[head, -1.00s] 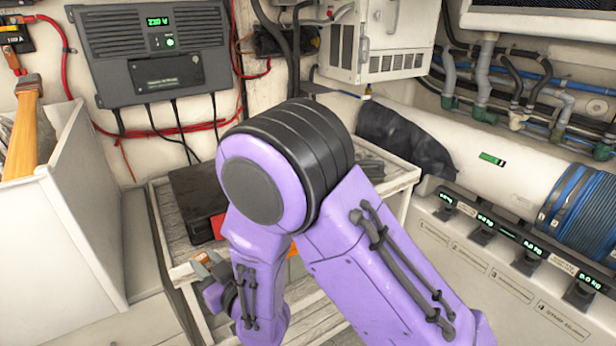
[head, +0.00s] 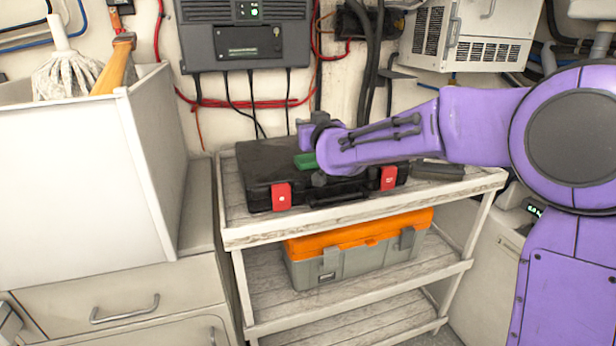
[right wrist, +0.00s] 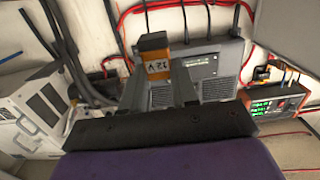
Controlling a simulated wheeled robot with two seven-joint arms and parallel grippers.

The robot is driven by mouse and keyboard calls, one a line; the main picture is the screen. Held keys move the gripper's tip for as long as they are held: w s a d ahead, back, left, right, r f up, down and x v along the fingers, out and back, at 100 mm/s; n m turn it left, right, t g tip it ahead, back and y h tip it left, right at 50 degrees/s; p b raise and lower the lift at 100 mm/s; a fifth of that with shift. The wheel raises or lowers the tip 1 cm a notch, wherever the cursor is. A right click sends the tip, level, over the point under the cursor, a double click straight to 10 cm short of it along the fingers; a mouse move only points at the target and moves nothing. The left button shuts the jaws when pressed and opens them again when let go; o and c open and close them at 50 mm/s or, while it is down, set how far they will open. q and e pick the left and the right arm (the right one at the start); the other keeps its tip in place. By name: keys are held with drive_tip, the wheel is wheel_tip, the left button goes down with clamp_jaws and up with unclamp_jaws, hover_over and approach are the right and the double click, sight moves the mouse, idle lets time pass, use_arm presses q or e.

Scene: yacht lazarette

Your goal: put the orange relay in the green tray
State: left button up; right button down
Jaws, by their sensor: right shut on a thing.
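The orange relay (right wrist: 153,46), a small block with dark lettering, is between the fingers of my right gripper (right wrist: 155,68) in the right wrist view. The gripper is shut on it. In the head view my right gripper (head: 308,132) is above the black case on the cart, and the relay cannot be made out there. A small green piece (head: 305,161), perhaps the green tray, shows on the case lid just below the gripper. Most of it is hidden by my right arm. My left gripper is in neither current view.
The black case (head: 262,165) with red latches lies on the cart's top shelf (head: 285,232). An orange and grey toolbox (head: 350,262) is on the shelf below. A white bin (head: 85,175) with a mop stands at left. A grey wall unit (head: 245,45) with cables hangs behind.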

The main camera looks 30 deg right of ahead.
drive_tip(key=shift+w+d+f+p, duration=0.3)
drive_tip(key=shift+w+f+p, duration=0.05)
drive_tip(key=shift+f, duration=0.15)
drive_tip(key=shift+w+d+f+p, duration=0.3)
drive_tip(key=shift+w+f, duration=0.05)
drive_tip(key=shift+f, duration=0.15)
drive_tip(key=w+f, duration=0.1)
drive_tip(key=d+f, duration=0.1)
drive_tip(key=w+d+f, duration=0.1)
drive_tip(key=shift+w+f, duration=0.3)
drive_tip(key=shift+w, duration=0.05)
drive_tip(key=shift+w+d+f, duration=0.1)
drive_tip(key=shift+w+f, duration=0.05)
drive_tip(key=shift+f, duration=0.15)
wheel_tip(320, 180, down, 3)
drive_tip(key=shift+r, duration=0.15)
use_arm(q)
drive_tip(key=shift+f, duration=0.45)
drive_tip(key=shift+f, duration=0.15)
use_arm(e)
drive_tip(key=shift+f, duration=0.25)
